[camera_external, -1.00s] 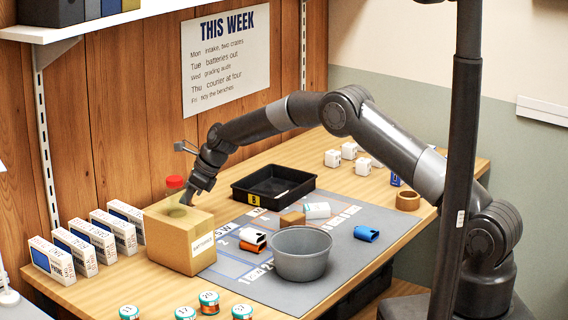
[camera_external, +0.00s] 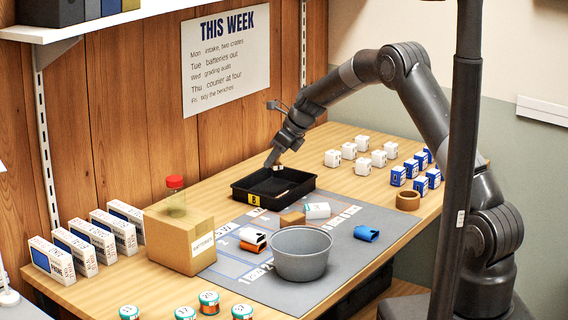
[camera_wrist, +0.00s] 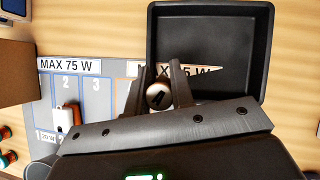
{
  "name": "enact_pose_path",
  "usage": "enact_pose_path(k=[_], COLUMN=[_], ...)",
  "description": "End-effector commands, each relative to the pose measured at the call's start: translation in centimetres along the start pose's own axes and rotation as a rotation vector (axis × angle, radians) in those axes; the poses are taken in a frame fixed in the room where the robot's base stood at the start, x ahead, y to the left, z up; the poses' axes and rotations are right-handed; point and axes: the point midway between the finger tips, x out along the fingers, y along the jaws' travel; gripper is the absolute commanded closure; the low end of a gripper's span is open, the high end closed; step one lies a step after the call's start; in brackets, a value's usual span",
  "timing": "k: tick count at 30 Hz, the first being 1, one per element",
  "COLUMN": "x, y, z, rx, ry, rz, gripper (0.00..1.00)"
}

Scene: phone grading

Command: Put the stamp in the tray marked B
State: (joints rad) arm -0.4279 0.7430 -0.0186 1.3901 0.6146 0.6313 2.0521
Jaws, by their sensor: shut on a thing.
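The black tray (camera_external: 242,193) carries a yellow tag (camera_external: 254,199) with a dark letter that looks like B. My gripper is raised near the tray's far side in the external view. In the wrist view, the tray (camera_wrist: 262,50) lies up and right of the fingers.
A cardboard box (camera_external: 180,238) with a red-lidded jar (camera_external: 176,196) stands left of the tray. A grey bucket (camera_external: 300,255) and several small items stand on the grey mat (camera_external: 340,260).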

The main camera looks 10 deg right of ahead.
Motion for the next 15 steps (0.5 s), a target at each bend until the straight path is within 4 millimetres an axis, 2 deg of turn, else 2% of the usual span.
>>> enact_pose_path(k=[1,3,7,11,15], x=[-1.1,-2.3,-4.1,-5.0,-3.7], y=[-1.9,-3.9,-6.7,-8.0,-7.7], z=[-1.4,-3.2,-5.8,-7.2,-7.0], rx=[0.041,0.091,0.165,0.203,0.214], ry=[0.000,0.000,-0.001,-0.002,0.000], rz=[-0.028,-0.059,-0.107,-0.132,-0.137], gripper=[1.00,1.00,1.00,1.00,1.00])
